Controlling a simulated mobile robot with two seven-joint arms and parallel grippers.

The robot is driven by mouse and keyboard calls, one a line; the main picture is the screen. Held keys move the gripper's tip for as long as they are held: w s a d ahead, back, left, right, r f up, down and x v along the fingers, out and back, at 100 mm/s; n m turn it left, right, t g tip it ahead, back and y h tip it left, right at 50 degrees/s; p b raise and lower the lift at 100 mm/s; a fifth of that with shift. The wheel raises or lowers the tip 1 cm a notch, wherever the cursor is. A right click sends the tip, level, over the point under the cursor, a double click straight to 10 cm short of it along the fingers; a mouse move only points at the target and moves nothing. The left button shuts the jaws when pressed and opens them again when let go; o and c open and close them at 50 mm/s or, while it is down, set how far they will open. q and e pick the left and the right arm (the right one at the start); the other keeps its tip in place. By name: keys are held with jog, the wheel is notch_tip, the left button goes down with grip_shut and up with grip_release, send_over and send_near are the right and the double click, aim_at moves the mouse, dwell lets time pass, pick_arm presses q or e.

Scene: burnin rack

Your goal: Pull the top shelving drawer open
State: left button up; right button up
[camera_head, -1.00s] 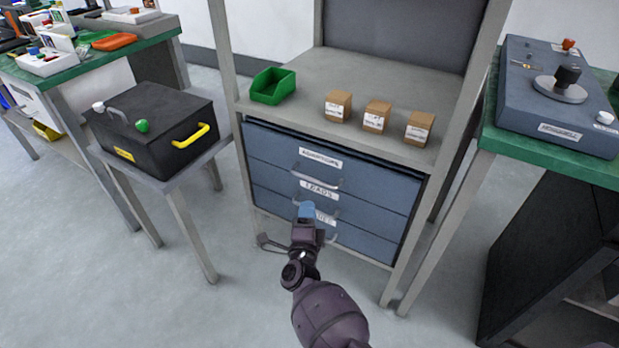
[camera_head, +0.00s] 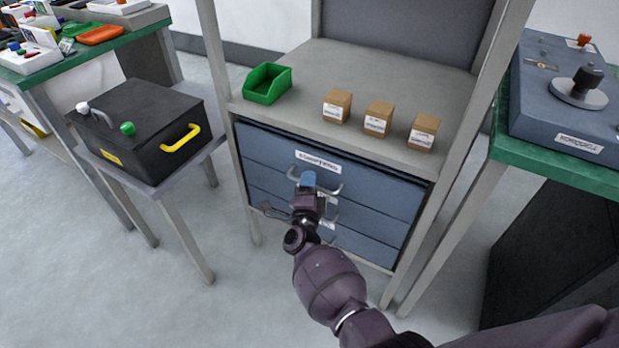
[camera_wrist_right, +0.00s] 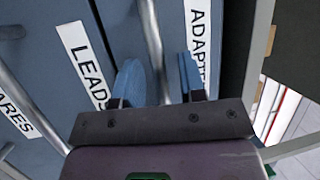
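The top drawer (camera_head: 262,146) of the blue-grey drawer unit carries an ADAPTERS label and a grey bar handle (camera_head: 331,189). It appears closed, level with the drawers below. My right gripper (camera_head: 307,179) is at this handle, partly covering it. In the right wrist view, its two blue fingers (camera_wrist_right: 161,82) are apart, with the top drawer's handle (camera_wrist_right: 151,40) running between them and a gap visible on the sides. Whether a finger touches the bar cannot be told. The LEADS drawer (camera_wrist_right: 72,20) shows to the left in that view. My left gripper is not in view.
Above the drawers, a shelf (camera_head: 300,112) holds a green bin (camera_head: 268,84) and three small cartons (camera_head: 378,119). A black case (camera_head: 150,125) on a stand is at left. A green-topped bench (camera_head: 560,170) is at right. The floor in front is clear.

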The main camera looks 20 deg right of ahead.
jog(key=shift+c, duration=0.3)
grip_shut()
jog(key=shift+s+a, duration=0.15)
